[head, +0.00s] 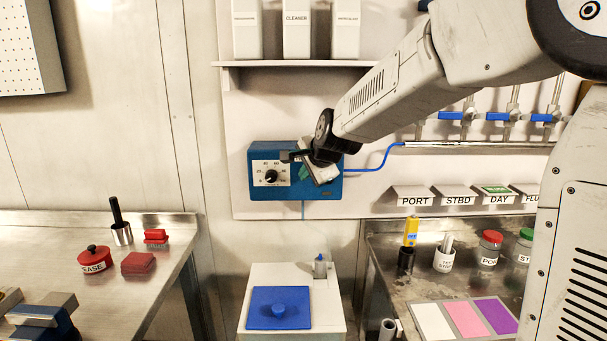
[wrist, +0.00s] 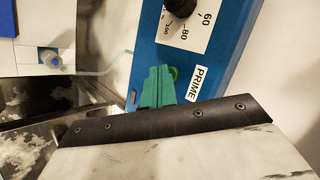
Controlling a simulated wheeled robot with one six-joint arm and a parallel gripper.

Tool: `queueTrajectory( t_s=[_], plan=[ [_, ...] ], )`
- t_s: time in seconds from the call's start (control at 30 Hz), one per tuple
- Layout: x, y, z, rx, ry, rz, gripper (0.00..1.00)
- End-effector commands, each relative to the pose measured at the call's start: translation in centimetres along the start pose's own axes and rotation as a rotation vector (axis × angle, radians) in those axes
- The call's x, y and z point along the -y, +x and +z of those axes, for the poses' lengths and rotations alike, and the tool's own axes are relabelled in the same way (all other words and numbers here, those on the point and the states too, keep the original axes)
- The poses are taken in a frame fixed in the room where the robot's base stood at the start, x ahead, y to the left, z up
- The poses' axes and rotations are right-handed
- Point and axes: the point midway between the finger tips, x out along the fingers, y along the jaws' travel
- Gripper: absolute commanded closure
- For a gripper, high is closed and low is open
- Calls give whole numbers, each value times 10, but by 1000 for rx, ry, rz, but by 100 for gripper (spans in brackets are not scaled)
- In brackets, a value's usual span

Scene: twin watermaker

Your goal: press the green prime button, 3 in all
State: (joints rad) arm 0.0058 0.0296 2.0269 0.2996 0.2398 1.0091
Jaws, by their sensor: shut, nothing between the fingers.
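The blue pump box (head: 330,187) hangs on the wall, with a white dial plate and black knob at its left. In the wrist view the box (wrist: 150,55) shows a PRIME label (wrist: 202,83). The green prime button (wrist: 174,73) shows beside that label, partly hidden behind my gripper. My gripper (wrist: 157,88) has green fingers that are shut and empty, with their tips at the button. I cannot tell whether they touch it. In the head view my gripper (head: 304,173) is in front of the box and hides the button.
A shelf (head: 300,63) with white bottles is above the box. A blue hose (head: 378,166) leaves the box to the right, toward blue-handled valves (head: 457,116). A white cabinet with a blue lid (head: 262,320) stands below. Benches with small items are on both sides.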

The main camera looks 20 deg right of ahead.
Motion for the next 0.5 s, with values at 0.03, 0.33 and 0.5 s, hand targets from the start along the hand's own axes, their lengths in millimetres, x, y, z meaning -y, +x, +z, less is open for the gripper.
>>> queueTrajectory(
  t_s=[0.03, 0.33, 0.5],
  plan=[
    [0, 0, 0, 0, 0, 0, 100],
    [-1, -2, 1, 0, -1, -1, 100],
    [-5, -8, 6, 0, -2, -2, 100]
  ],
)
